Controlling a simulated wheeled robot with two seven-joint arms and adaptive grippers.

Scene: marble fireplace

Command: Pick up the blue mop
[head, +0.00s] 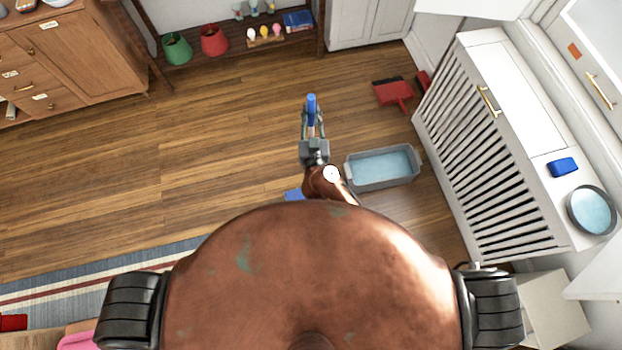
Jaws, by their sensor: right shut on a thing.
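The blue mop shows as a blue handle end (311,104) with a paler shaft below it, between the fingers of my right gripper (311,122). My right gripper is shut on this handle, near the middle of the view. A small flat blue piece (293,195) shows at floor level beside my right arm. It may be the mop's head, but my body hides most of it. Whether the mop touches the floor cannot be told. My left gripper is not in view.
A grey tub of water (382,168) stands on the floor right of my right arm. A red dustpan (393,92) lies beyond it. A white slatted cabinet (490,140) bounds the right side. A low shelf (240,43) stands at the back. The wooden floor at left is clear.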

